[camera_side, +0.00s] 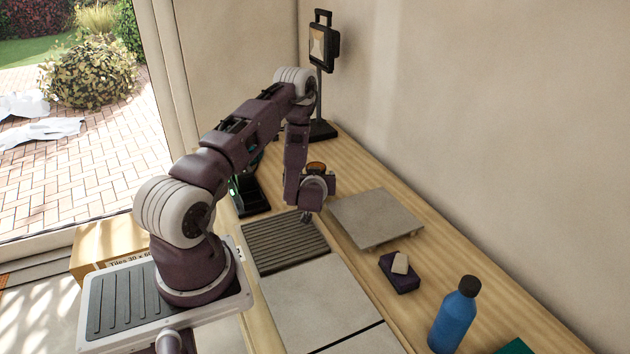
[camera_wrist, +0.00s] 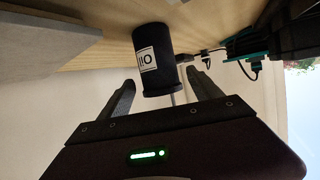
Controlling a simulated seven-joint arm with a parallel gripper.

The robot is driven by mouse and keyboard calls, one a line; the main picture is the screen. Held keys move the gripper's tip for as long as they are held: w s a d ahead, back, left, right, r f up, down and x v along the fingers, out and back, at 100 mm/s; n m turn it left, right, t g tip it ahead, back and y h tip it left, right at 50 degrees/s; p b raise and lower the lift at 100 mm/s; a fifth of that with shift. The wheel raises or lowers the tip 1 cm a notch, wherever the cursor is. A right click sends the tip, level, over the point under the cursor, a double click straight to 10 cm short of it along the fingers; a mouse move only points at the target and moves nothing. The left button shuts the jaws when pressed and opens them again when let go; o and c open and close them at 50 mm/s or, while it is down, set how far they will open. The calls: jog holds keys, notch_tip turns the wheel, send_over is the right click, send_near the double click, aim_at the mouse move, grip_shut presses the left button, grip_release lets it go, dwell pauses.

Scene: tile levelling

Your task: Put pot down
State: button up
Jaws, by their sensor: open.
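The pot is dark, with a white lettered label. In the wrist view, which is upside down, the pot (camera_wrist: 155,62) appears upright, its base against the wooden bench and its rim lowest in the picture. My gripper (camera_wrist: 160,80) is open, with one finger on each side of the pot's rim end and visible gaps to both. I cannot tell how deep the pot lies between the fingers. In the side view my gripper (camera_side: 307,216) is mostly hidden by the wrist, and the pot's orange-brown top (camera_side: 316,167) shows just behind it.
A grey tile (camera_side: 375,217) on battens lies right of the wrist. A ribbed bed (camera_side: 285,242) and laid tiles (camera_side: 318,300) are in front. A sponge on a dark block (camera_side: 399,270), a blue bottle (camera_side: 455,318) and a lamp stand (camera_side: 322,80) share the bench.

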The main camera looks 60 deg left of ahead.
jog(key=v, duration=0.8)
jog(key=shift+s+d+r, duration=0.1)
jog(key=shift+s+d, duration=0.05)
jog(key=shift+d, duration=0.2)
jog(key=w+d+r+t+h, duration=0.1)
jog(key=w+d+r+h, duration=0.25)
jog(key=w+r, duration=0.25)
jog(key=d+r+m+t+h, duration=0.2)
jog(key=d+r+m+h, duration=0.35)
jog(key=d+r, duration=0.95)
jog(key=s+d+r+m+g+h, duration=0.2)
jog(key=s+d+r+m+h, duration=0.15)
jog(key=s+d, duration=0.75)
jog(key=s+d+r+m+g, duration=0.1)
jog(key=s+m, duration=0.2)
jog(key=s, duration=1)
jog(key=shift+s+d+r+m+g, duration=0.2)
jog(key=shift+s+r+m+g, duration=0.1)
jog(key=shift+r, duration=0.1)
